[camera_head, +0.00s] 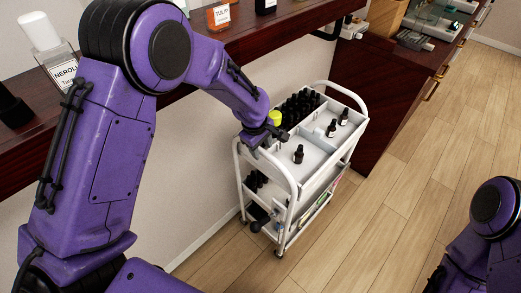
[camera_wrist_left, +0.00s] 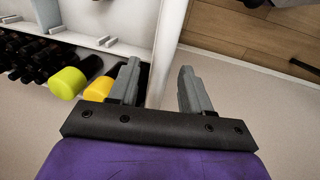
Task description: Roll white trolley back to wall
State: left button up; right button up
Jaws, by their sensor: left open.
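The white trolley (camera_head: 316,166) stands upright on the wood floor beside the beige wall (camera_head: 195,165), in the middle of the head view. Its top holds dark bottles. My left gripper (camera_head: 262,140) is at the trolley's near left end, by the handle there, partly hidden by my arm. In the left wrist view my left gripper (camera_wrist_left: 160,88) is open, with a white strip of the trolley (camera_wrist_left: 170,42) between its fingers; I cannot tell if they touch it. Part of my right arm shows at the lower right of the head view; its gripper is out of view.
A dark wooden shelf (camera_head: 290,33) with bottles runs along the wall above. A dark wooden cabinet (camera_head: 375,90) stands close behind the trolley. Bottles with yellow-green and yellow caps (camera_wrist_left: 68,82) sit beside my left fingers. The floor (camera_head: 400,215) to the right is clear.

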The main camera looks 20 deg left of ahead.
pick_arm(q)
notch_tip(320, 180, up, 2)
jog(key=shift+w+r, duration=0.1)
jog(key=shift+r, duration=0.15)
jog(key=s+d+r+p, duration=0.2)
jog(key=s+d+r, duration=0.3)
jog(key=s+r, duration=0.5)
jog(key=s, duration=0.3)
jog(key=shift+s+p, duration=0.15)
jog(key=shift+p, duration=0.25)
jog(key=shift+a, duration=0.1)
